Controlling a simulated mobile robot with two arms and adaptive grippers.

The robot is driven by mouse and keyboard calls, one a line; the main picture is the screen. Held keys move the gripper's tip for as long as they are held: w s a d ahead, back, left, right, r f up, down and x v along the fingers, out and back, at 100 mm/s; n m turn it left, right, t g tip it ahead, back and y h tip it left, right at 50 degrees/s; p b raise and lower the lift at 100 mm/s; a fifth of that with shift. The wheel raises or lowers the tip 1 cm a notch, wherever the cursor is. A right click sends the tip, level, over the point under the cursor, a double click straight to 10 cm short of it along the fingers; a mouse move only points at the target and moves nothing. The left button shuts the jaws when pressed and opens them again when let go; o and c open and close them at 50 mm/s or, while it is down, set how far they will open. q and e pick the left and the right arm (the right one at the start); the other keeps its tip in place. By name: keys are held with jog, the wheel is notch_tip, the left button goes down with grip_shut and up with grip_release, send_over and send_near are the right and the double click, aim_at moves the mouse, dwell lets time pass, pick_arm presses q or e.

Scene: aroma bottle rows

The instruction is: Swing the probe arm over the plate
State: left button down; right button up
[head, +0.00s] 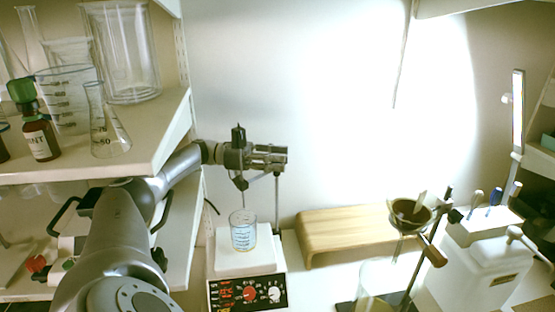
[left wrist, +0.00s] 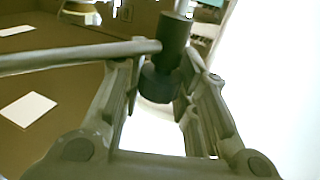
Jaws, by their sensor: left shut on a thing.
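The hot plate (head: 247,262) has a white top and a dark front panel with knobs. A glass beaker (head: 243,238) with bluish liquid stands on it. My left gripper (head: 268,155) is shut on the black clamp piece of the probe arm (head: 238,137). In the left wrist view the black piece (left wrist: 168,55) sits between the fingers (left wrist: 163,82), with a grey rod running left from it. In the head view a thin probe hangs below, its lower end near the beaker's rim. Its depth relative to the beaker is unclear. My right gripper is not in view.
A shelf (head: 150,150) with glassware and a brown bottle (head: 40,138) is close on the left. A wooden stand (head: 345,232) is right of the plate. A funnel on a stand (head: 410,215) and a white container (head: 480,262) are farther right.

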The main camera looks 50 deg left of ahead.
pick_arm(q)
jog(key=c, duration=1.1)
grip_release()
jog(key=shift+w+d, duration=0.1)
jog(key=shift+w, duration=0.05)
jog(key=v, duration=0.7)
jog(key=shift+a, duration=0.2)
